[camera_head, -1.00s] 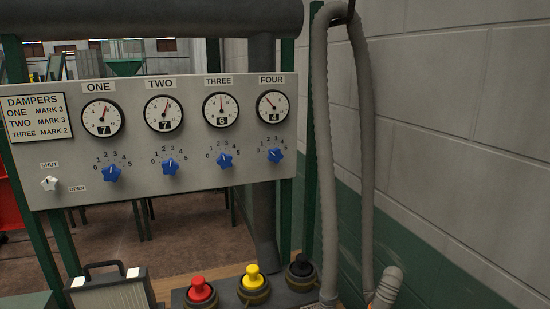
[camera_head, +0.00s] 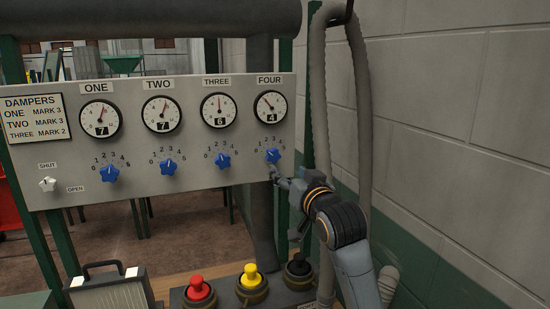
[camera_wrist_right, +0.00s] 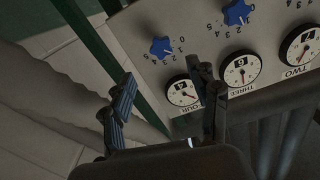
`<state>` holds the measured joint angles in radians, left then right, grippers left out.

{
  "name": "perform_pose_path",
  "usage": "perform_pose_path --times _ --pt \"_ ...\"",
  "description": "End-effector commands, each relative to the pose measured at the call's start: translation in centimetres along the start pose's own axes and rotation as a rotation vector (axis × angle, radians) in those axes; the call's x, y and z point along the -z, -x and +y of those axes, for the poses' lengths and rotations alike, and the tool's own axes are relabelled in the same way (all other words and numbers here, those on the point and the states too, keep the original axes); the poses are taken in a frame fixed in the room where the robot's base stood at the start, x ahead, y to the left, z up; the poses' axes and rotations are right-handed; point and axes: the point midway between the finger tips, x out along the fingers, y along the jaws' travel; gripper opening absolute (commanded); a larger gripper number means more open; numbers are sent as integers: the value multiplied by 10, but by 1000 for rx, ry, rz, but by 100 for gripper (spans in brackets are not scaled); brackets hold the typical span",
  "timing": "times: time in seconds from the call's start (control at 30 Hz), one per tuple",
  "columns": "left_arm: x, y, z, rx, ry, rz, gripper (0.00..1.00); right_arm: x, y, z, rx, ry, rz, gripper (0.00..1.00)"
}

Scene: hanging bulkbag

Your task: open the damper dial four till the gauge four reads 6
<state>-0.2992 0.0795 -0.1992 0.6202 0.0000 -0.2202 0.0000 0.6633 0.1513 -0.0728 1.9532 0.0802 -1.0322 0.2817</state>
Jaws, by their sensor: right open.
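The damper dial four (camera_head: 273,156) is a blue star-shaped knob at the right end of the grey panel, under gauge four (camera_head: 271,107), which reads 4. My right gripper (camera_head: 278,175) is just below and in front of this dial in the head view; I cannot tell whether it touches. In the right wrist view my gripper (camera_wrist_right: 168,100) is open and empty, with dial four (camera_wrist_right: 161,47) and gauge four (camera_wrist_right: 183,92) beyond the fingers. My left gripper is not in view.
Gauges one (camera_head: 101,119), two (camera_head: 162,112) and three (camera_head: 218,111) read 7, 7 and 6. A grey hose (camera_head: 323,110) hangs right of the panel, close to my right arm. Red (camera_head: 198,286), yellow (camera_head: 250,275) and black (camera_head: 299,265) knobs stand below.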

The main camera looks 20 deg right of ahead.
Motion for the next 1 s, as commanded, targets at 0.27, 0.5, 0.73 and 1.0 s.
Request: perform_pose_path --times 0.27,0.5,0.73,1.0 --pt "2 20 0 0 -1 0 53 3 -59 -1 0 1 -3 60" --pt "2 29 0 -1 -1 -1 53 2 -94 -1 0 1 -1 60" --pt "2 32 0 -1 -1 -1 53 0 -106 -1 1 2 -1 60" --pt "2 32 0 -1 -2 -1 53 0 -107 0 1 1 -1 60"
